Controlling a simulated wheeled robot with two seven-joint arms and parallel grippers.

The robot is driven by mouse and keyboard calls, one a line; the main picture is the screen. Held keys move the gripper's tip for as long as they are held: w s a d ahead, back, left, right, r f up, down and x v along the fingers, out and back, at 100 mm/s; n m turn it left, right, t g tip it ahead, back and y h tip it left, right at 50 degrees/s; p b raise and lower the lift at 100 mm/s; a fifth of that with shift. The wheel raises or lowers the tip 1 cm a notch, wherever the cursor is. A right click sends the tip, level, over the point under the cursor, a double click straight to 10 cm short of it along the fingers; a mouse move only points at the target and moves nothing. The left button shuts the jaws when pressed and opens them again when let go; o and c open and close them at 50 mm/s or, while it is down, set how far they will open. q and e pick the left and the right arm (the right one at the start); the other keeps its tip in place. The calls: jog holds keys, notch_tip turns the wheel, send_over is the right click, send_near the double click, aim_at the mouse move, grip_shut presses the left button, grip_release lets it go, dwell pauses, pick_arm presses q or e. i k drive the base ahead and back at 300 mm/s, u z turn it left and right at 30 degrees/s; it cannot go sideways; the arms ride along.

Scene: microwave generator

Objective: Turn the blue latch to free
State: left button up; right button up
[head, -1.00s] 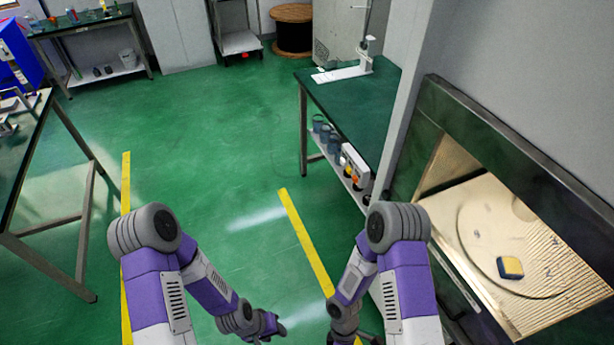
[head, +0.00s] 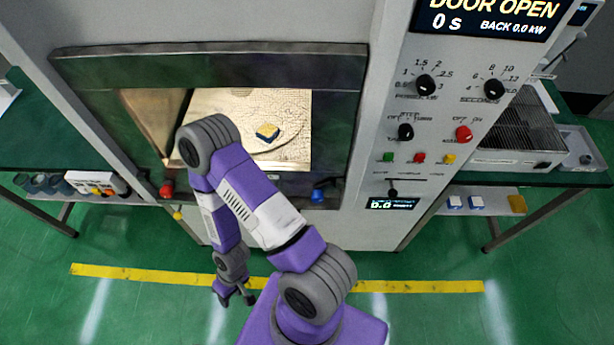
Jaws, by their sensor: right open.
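The blue latch (head: 318,193) is a small blue knob on the lower right of the dark frame around the microwave chamber opening. My right gripper (head: 238,299) hangs low in front of the machine, below and to the left of the blue latch. It is well apart from it and looks empty, with its small dark fingers apart. My right arm crosses in front of part of the opening. My left gripper is not in view.
The chamber is open, with a yellow and blue block (head: 267,132) inside. A red knob (head: 167,189) is at the frame's lower left. A control panel (head: 430,130) reads "DOOR OPEN". Benches stand on both sides. A yellow line (head: 420,286) crosses the clear green floor.

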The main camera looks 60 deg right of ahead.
aim_at(317, 194)
jog(key=z, duration=3.2)
jog(key=k, duration=0.9)
jog(key=u, duration=0.95)
jog(key=i, duration=0.5)
jog(key=z, duration=0.05)
